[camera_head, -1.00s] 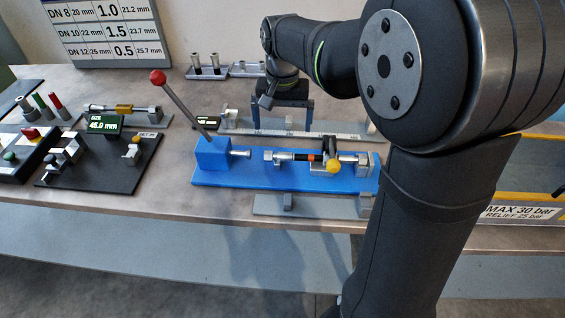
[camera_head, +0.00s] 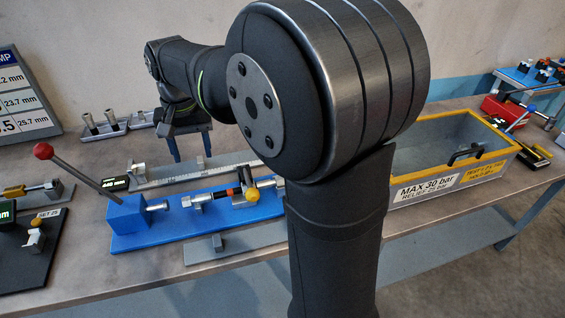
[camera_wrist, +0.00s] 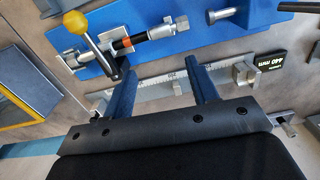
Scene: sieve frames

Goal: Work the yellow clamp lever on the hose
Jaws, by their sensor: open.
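The yellow ball of the clamp lever (camera_head: 252,195) sits at the front of a small clamp on the blue fixture (camera_head: 130,241). In the wrist view the lever ball (camera_wrist: 77,23) is at upper left, its rod slanting down toward the clamp. The hose assembly (camera_wrist: 124,43), dark with an orange band and metal end fittings, runs beside it along the fixture. My gripper (camera_wrist: 162,70) is open and empty, its two blue fingers apart over the ruled strip. In the head view my gripper (camera_head: 190,143) is behind the fixture, not touching the lever. My arm hides the fixture's right end.
A tall red-knobbed handle (camera_head: 43,151) rises at the fixture's left end. A ruled rail (camera_head: 200,173) lies behind the fixture, with a 440 mm display (camera_wrist: 270,66) beside it. A yellow-edged test trough (camera_head: 480,172) stands to the right. Gauges crowd the left.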

